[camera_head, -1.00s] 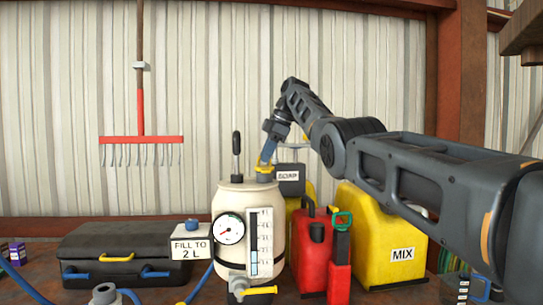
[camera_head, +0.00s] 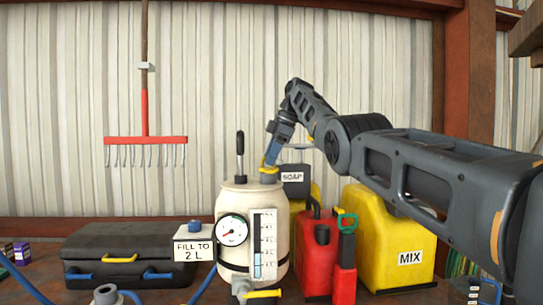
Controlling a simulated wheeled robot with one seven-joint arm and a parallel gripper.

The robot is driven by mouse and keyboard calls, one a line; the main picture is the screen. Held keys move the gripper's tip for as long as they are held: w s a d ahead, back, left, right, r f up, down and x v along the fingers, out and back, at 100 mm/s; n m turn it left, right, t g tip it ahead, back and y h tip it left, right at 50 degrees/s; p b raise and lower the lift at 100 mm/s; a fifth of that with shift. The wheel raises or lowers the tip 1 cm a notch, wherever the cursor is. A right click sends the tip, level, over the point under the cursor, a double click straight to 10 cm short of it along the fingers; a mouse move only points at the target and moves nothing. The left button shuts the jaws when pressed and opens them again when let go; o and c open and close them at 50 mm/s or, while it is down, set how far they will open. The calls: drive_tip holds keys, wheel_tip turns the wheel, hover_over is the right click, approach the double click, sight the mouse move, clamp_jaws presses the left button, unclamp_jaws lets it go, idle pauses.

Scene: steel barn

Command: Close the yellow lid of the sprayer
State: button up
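The sprayer (camera_head: 232,203) is a cream-white tank standing upright on the bench, with a round gauge, a level scale and a black pump handle on top. A grey filler neck (camera_head: 269,177) rises at the top right of the tank. The yellow lid (camera_head: 268,167) shows as a small yellow piece at this neck. My gripper (camera_head: 269,160) reaches down from the upper right with its tip at the lid, seeming to touch it. The fingers are too small and overlapped to tell whether they are open or shut, or how far the lid is tilted.
A yellow-handled tap (camera_head: 262,294) juts from the tank's front.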

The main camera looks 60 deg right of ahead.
drive_tip(key=shift+r, duration=0.1)
drive_tip(key=a+p+v, duration=0.1)
drive_tip(key=v, duration=0.6)
drive_tip(key=shift+d+r, duration=0.3)
drive_tip(key=shift+d, duration=0.25)
drive_tip(key=shift+s, duration=0.15)
